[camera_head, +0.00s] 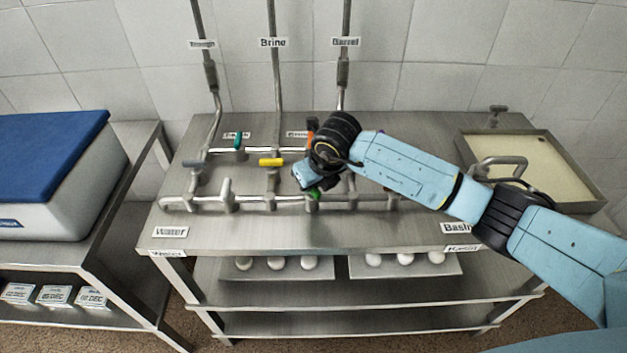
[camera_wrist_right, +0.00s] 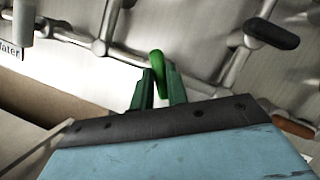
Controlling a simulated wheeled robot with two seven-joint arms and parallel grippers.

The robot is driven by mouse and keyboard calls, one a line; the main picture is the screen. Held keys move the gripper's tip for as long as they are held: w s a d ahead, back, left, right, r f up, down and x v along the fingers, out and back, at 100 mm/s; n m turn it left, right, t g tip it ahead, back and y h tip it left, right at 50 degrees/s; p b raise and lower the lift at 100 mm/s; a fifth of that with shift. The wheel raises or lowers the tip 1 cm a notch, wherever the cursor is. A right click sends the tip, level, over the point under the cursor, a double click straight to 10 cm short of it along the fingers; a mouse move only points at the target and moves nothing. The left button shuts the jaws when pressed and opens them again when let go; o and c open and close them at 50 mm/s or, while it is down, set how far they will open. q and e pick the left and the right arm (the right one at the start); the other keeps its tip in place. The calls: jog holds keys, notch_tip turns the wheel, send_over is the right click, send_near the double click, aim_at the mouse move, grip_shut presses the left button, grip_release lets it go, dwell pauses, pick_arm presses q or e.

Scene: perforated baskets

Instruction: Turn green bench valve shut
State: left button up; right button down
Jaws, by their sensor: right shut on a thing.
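My right gripper (camera_head: 308,190) reaches down over the front pipe of the bench, its arm coming in from the right. In the right wrist view its two dark green fingers (camera_wrist_right: 160,86) are on either side of a bright green valve handle (camera_wrist_right: 157,62), shut on it. In the head view only a bit of green (camera_head: 314,194) shows under the gripper, and the hand hides most of that valve. A second, teal-green handle (camera_head: 238,141) stands on the back pipe, apart from the gripper. My left gripper is out of view.
A yellow handle (camera_head: 271,162) sits left of my gripper, and an orange one (camera_head: 312,126) is close behind it. A basin (camera_head: 590,190) with a tap is at the right. A blue-lidded cooler (camera_head: 50,150) stands left.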

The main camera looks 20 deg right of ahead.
jog(key=m+h, duration=0.1)
jog(key=m, duration=0.1)
jog(key=shift+a+m, duration=0.1)
jog(key=shift+m, duration=0.2)
jog(key=shift+m+h+b, duration=0.6)
jog(key=shift+m+h, duration=0.1)
jog(key=shift+m, duration=1.2)
jog(key=c, duration=1.4)
grip_release()
jog(key=v, duration=1.3)
jog(key=shift+s+a+r, duration=0.15)
jog(key=shift+r, duration=0.05)
